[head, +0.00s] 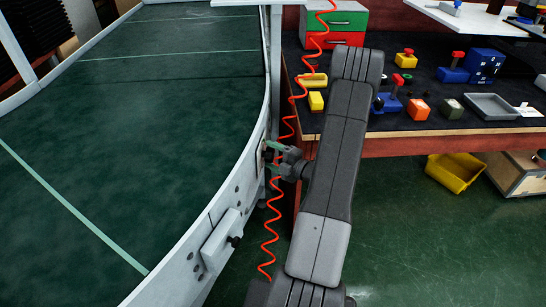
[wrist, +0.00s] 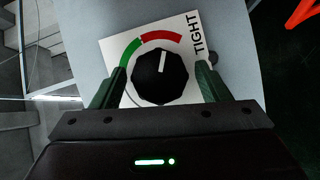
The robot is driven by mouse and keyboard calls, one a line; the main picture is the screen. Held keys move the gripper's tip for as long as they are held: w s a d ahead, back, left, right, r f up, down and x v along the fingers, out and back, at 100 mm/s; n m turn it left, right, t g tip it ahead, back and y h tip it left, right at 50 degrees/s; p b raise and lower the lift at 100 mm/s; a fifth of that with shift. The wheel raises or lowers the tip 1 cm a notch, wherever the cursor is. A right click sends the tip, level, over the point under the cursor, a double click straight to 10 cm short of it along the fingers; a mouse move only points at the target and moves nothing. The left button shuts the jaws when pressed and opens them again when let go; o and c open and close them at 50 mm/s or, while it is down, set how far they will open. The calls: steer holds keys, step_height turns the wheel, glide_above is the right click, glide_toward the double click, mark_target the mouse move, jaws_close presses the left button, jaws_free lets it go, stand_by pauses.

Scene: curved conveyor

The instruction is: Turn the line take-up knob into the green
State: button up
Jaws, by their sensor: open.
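The black take-up knob (wrist: 160,79) shows in the wrist view on a white dial plate (wrist: 117,52) fixed to a grey panel. Its white pointer line points up and slightly right, at the red arc (wrist: 161,37). The green arc (wrist: 130,51) lies to the left of the red, and the word TIGHT is printed at the right. My gripper (wrist: 161,76) is open, with one green finger on each side of the knob; I cannot tell whether they touch it. In the head view my gripper (head: 271,152) is at the conveyor's side wall and largely hides the knob.
The green conveyor belt (head: 150,110) curves along the left. A red coiled hose (head: 271,225) hangs beside my arm. A workbench (head: 430,121) with several parts stands right; a yellow bin (head: 455,172) is below.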

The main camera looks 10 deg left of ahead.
steer(key=c, duration=1)
steer(key=shift+o, duration=0.2)
steer(key=shift+f+b, duration=0.15)
steer(key=shift+b, duration=0.2)
steer(key=shift+f+n+y+b, duration=0.2)
steer(key=shift+n+y+b, duration=0.3)
steer(key=shift+n+b, duration=0.45)
steer(key=n+y+b, duration=0.1)
steer(key=n+b, duration=0.1)
steer(key=n+y+b, duration=0.1)
steer(key=n+b, duration=0.1)
steer(key=shift+f+n+t, duration=0.1)
steer(key=shift+n+t, duration=0.15)
steer(key=shift+t, duration=0.15)
steer(key=n+y+b, duration=0.1)
steer(key=n+b, duration=0.1)
steer(key=n, duration=0.2)
steer(key=shift+g+y, duration=0.3)
steer(key=shift+y, duration=0.1)
steer(key=shift+w+n+g+y+b, duration=0.1)
steer(key=shift+n+g+y+b, duration=0.45)
steer(key=shift+n, duration=0.6)
steer(key=shift+n+g+y+b, duration=0.35)
steer(key=shift+n+b, duration=0.35)
steer(key=shift+n, duration=0.45)
steer(key=shift+n+g, duration=0.4)
steer(key=shift+n, duration=0.1)
